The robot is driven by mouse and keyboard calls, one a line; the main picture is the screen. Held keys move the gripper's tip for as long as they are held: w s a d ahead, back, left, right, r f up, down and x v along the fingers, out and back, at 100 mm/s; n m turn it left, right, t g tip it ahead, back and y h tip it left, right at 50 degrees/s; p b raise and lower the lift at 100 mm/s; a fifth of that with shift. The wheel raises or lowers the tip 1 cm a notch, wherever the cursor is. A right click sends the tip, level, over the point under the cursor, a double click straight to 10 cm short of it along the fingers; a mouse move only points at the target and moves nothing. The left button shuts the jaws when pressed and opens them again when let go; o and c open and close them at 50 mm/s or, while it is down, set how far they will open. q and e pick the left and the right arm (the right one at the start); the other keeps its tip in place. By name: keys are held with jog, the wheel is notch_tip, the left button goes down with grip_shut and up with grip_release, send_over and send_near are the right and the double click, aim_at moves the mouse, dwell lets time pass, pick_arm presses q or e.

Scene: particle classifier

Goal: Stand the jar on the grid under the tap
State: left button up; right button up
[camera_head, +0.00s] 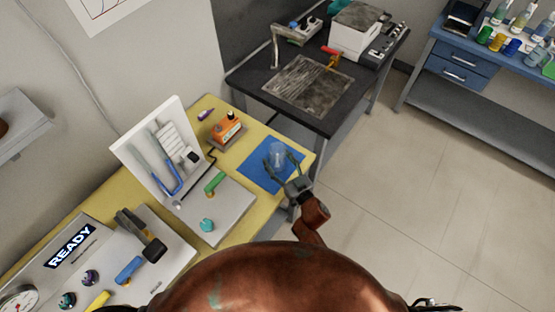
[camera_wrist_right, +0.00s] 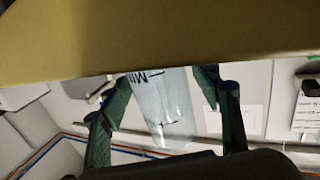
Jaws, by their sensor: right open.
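The clear jar (camera_head: 277,154) stands on a blue mat (camera_head: 258,176) at the right end of the yellow bench. My right gripper (camera_head: 283,161) is open, its fingers on either side of the jar. In the right wrist view the jar (camera_wrist_right: 160,108) shows between the two green-edged fingers (camera_wrist_right: 165,100); contact is unclear. The dark grid (camera_head: 308,86) lies on the black table behind, bare. An orange tap with a red handle (camera_head: 333,58) sits at the grid's far side, by a white box. My left gripper is not in view.
An orange device (camera_head: 227,130) and a white upright panel (camera_head: 158,150) stand left of the mat. A control box (camera_head: 70,255) is at the lower left. A blue bench (camera_head: 465,65) with bottles is at the right.

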jog(key=v, duration=1.2)
jog(key=shift+p, duration=0.45)
